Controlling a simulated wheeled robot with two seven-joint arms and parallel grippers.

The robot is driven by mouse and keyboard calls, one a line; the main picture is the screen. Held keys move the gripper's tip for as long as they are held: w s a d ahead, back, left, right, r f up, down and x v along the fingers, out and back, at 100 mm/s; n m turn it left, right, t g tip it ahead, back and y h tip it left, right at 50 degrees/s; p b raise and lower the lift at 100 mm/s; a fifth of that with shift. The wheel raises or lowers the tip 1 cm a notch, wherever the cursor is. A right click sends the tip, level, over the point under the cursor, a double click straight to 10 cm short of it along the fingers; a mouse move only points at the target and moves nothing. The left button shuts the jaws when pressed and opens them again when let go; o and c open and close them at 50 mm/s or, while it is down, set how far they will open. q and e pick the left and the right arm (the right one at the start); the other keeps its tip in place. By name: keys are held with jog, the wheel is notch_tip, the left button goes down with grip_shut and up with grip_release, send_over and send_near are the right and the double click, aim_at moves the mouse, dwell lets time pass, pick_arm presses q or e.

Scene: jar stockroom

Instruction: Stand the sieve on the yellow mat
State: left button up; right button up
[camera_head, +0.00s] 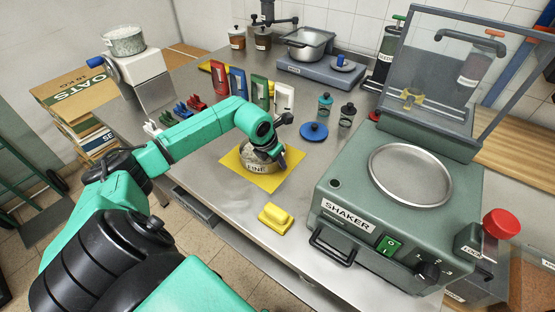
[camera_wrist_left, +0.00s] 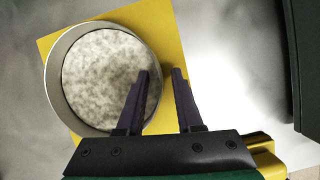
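The sieve, a round pale metal ring labelled FINE (camera_head: 257,168), stands level on the yellow mat (camera_head: 232,166). In the left wrist view the sieve (camera_wrist_left: 98,80) is seen from above, with speckled whitish content inside its rim, and the mat (camera_wrist_left: 168,35) lies under it. My left gripper (camera_head: 277,152) is at the sieve's right side. In the left wrist view its fingers (camera_wrist_left: 161,72) are apart, one over the sieve's inside and one outside, straddling the rim. I see no clear contact with the rim. My right gripper is out of view.
The green shaker (camera_head: 400,220) with an empty round pan stands to the right. A yellow block (camera_head: 276,217) lies near the front edge. A blue lid (camera_head: 314,132) and small bottles (camera_head: 347,114) stand behind. Upright coloured packets (camera_head: 238,82) are behind left.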

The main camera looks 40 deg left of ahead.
pick_arm(q)
jog(key=b+v, duration=0.2)
jog(key=v, duration=1)
jog(key=shift+b, duration=0.35)
jog(key=shift+w+d+r, duration=0.1)
